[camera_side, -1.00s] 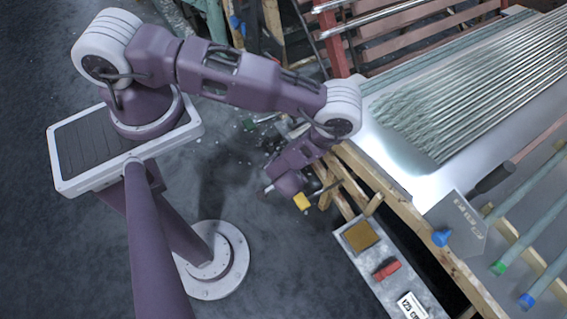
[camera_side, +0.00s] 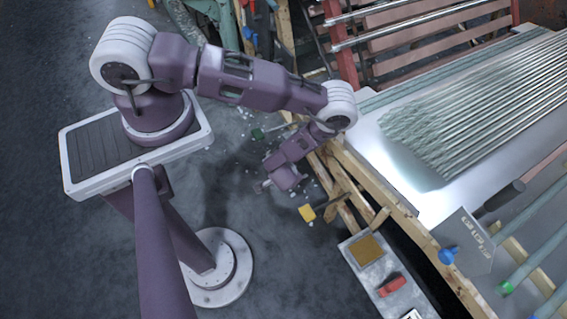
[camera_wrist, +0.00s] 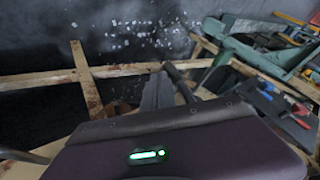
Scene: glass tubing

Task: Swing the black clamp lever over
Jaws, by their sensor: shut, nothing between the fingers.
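My gripper (camera_side: 268,186) hangs at the end of my purple arm in the side view, over the floor just left of the wooden bench frame. It is shut and empty; its fingertips are small and hard to make out. A dark bar (camera_wrist: 181,82) beside a grey tapering piece (camera_wrist: 157,93) shows beyond the purple housing in the wrist view. I cannot tell whether this bar is the black clamp lever. In the side view a yellow block (camera_side: 307,213) with a thin dark rod sits at the frame's edge, right of and below my gripper, apart from it.
Wooden beams (camera_side: 345,190) edge the bench, which carries many glass tubes (camera_side: 480,110). A grey board (camera_side: 380,275) holds a red object (camera_side: 391,286). A grey plate (camera_side: 467,240) stands near the bench edge. Tools (camera_wrist: 285,110) lie at right in the wrist view. Floor at left is open.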

